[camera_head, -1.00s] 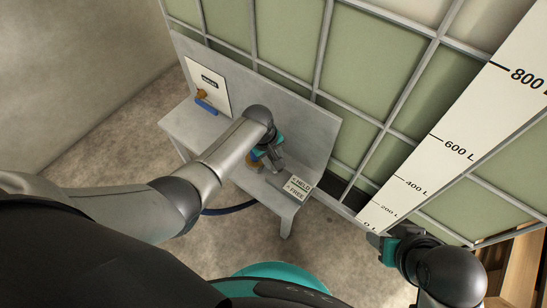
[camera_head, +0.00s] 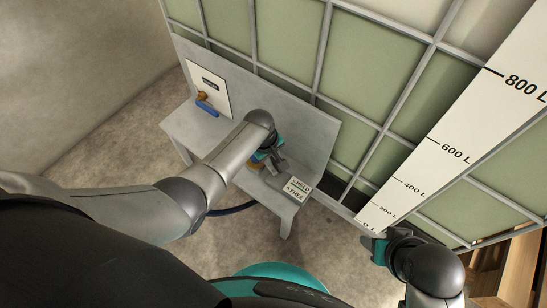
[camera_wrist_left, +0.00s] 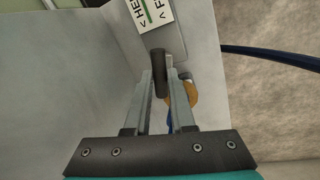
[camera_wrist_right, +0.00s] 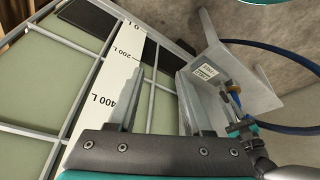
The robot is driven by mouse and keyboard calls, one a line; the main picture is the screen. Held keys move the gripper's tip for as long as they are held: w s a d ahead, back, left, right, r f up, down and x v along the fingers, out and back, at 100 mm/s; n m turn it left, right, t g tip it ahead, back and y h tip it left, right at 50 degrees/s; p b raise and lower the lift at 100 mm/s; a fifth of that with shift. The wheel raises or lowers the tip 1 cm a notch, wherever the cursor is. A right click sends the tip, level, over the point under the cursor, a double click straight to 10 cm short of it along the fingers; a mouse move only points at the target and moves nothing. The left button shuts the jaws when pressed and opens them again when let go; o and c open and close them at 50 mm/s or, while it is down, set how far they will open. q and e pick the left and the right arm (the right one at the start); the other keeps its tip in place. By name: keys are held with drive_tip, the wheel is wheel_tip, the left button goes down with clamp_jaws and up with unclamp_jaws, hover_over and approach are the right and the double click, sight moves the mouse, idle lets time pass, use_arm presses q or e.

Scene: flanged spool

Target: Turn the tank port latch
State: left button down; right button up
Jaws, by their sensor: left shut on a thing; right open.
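The tank port latch shows as a dark rounded grip (camera_wrist_left: 159,72) on a grey lever in the left wrist view. My left gripper (camera_wrist_left: 162,82) is shut on this grip. In the head view my left gripper (camera_head: 272,166) is low over the bench, left of the white HELD / FREE sign (camera_head: 298,189). The sign also shows in the left wrist view (camera_wrist_left: 150,13), cut by the top edge. A brass-coloured port part (camera_wrist_left: 187,93) is partly hidden behind one finger. My right gripper (camera_wrist_right: 157,95) is open and empty, in front of the tank's level scale (camera_wrist_right: 112,85).
The grey bench (camera_head: 183,127) has a back panel with a white plate (camera_head: 208,90) and a blue-handled brass tap (camera_head: 205,105). A blue hose (camera_head: 230,210) runs below the bench. The caged green tank (camera_head: 365,55) stands behind and to the right.

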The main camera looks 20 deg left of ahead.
use_arm(q)
drive_tip(key=shift+d+r+n+p, duration=0.1)
drive_tip(key=shift+n+p, duration=0.8)
drive_tip(key=shift+n, duration=0.8)
use_arm(e)
drive_tip(key=shift+g, duration=0.4)
drive_tip(key=shift+s+d+f, duration=0.1)
drive_tip(key=shift+s+f, duration=0.1)
drive_tip(key=shift+f, duration=1.15)
drive_tip(key=shift+s+f, duration=0.15)
drive_tip(key=shift+f, duration=1.2)
use_arm(q)
drive_tip(key=c, duration=0.8)
unclamp_jaws()
drive_tip(key=shift+o, duration=0.2)
